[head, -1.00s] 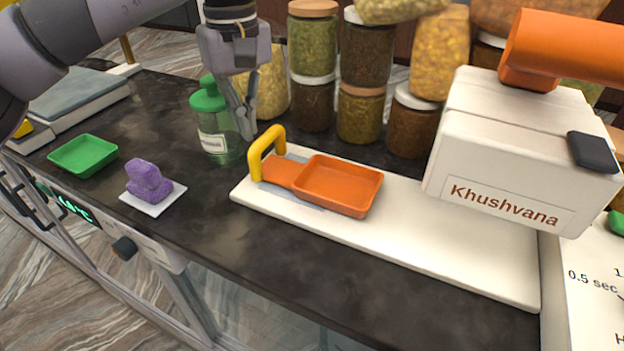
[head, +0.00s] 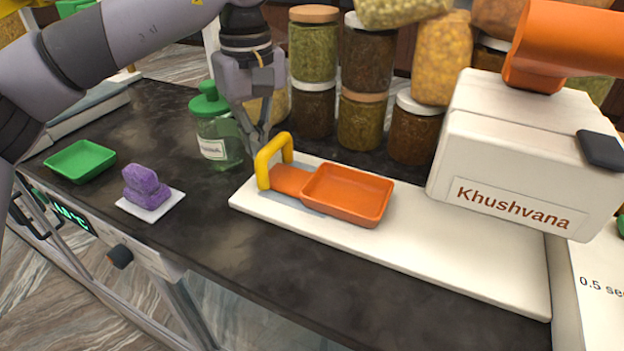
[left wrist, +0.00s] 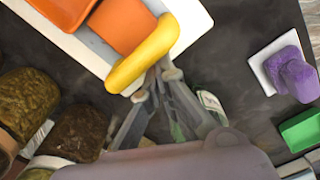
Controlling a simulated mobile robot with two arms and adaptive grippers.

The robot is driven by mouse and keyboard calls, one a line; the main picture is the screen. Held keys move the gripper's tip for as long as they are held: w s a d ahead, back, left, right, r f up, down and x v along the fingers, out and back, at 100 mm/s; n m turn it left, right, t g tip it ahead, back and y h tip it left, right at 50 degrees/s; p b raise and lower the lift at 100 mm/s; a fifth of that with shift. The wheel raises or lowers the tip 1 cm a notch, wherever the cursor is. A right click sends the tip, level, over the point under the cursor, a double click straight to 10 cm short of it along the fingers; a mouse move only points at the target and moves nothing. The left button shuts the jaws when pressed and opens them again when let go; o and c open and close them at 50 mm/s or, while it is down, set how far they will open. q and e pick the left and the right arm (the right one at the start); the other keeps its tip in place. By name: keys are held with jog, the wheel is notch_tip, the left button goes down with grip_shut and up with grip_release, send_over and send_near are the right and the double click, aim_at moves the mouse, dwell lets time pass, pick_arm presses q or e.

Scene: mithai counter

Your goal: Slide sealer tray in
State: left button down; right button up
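The orange sealer tray (head: 347,196) lies on the white base (head: 440,250) of the sealer, to the left of the white sealer head (head: 520,160) marked "Khushvana". Its yellow arched handle (head: 262,165) stands at the tray's left end; it also shows in the left wrist view (left wrist: 145,55). My left gripper (head: 261,148) is just behind the handle. In the left wrist view its fingertips (left wrist: 157,86) are apart, right at the handle's edge, with nothing seen between them. Whether they touch the handle is unclear. My right gripper is not in view.
A green-capped jar (head: 215,130) stands close to my left gripper. Several spice jars (head: 312,108) line the back. A purple block on a white square (head: 147,212) and a green tray (head: 80,160) lie at left. The sealer's orange lever (head: 570,40) sticks out at upper right.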

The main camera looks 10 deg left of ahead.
pick_arm(q)
jog(key=shift+s+d, duration=0.55)
jog(key=shift+d, duration=0.95)
jog(key=shift+s+d, duration=0.55)
jog(key=shift+d, duration=1)
jog(key=shift+s+d, duration=0.55)
jog(key=shift+d, duration=0.95)
jog(key=shift+s+d+p, duration=0.25)
jog(key=shift+s+d, duration=0.2)
jog(key=shift+d, duration=0.75)
jog(key=shift+s+d+p, duration=0.25)
jog(key=shift+s+d, duration=0.15)
jog(key=shift+d, duration=0.75)
jog(key=shift+s+d+p, duration=0.25)
jog(key=shift+s+d, duration=0.2)
jog(key=shift+d, duration=0.75)
jog(key=shift+a, duration=0.2)
jog(key=shift+w+a, duration=0.2)
jog(key=shift+a, duration=0.15)
jog(key=shift+w+a, duration=0.25)
jog(key=shift+a, duration=0.5)
jog(key=shift+w+a+r, duration=0.1)
jog(key=shift+r, duration=0.05)
notch_tip(320, 180, up, 9)
jog(key=p, duration=0.6)
